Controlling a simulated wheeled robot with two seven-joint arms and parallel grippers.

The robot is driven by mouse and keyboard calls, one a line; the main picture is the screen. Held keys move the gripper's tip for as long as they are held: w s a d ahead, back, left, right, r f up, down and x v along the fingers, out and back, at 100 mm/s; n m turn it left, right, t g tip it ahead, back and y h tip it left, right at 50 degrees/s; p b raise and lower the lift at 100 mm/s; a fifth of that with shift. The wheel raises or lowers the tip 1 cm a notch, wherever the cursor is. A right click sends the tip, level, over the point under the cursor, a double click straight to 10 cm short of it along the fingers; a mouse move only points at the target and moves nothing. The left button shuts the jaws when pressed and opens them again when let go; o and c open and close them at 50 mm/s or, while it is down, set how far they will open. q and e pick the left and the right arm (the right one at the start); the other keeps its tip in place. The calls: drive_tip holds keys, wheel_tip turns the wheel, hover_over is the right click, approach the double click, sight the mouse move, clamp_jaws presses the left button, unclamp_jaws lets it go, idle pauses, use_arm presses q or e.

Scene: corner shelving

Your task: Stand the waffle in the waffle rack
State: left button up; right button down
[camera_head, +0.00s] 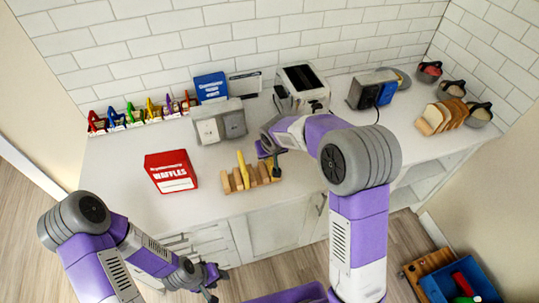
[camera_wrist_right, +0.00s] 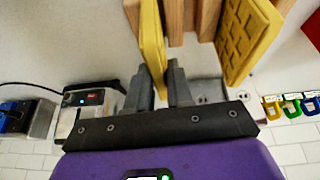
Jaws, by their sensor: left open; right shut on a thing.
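The wooden waffle rack (camera_head: 262,178) stands near the counter's front edge. One yellow waffle (camera_head: 241,165) stands upright in its left part; it also shows at right in the right wrist view (camera_wrist_right: 245,42). My right gripper (camera_head: 277,163) is at the rack's right part. In the right wrist view my right gripper (camera_wrist_right: 165,86) is shut on the end of a second yellow waffle (camera_wrist_right: 150,40), seen nearly edge-on beside wooden slats (camera_wrist_right: 175,18). Whether this waffle sits in a slot, I cannot tell. My left gripper (camera_head: 211,285) is open and empty, low in front of the counter.
A red waffle box (camera_head: 171,171) stands left of the rack. A grey two-part appliance (camera_head: 220,124), a toaster (camera_head: 302,88) and a blue-fronted appliance (camera_head: 373,90) stand behind. Sliced bread (camera_head: 442,116) is at right. The counter's left front is clear.

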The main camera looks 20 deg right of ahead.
drive_tip(key=shift+f, duration=0.4)
drive_tip(key=c, duration=1)
unclamp_jaws()
drive_tip(key=shift+r, duration=0.1)
drive_tip(key=v, duration=1.2)
drive_tip(key=shift+p, duration=0.3)
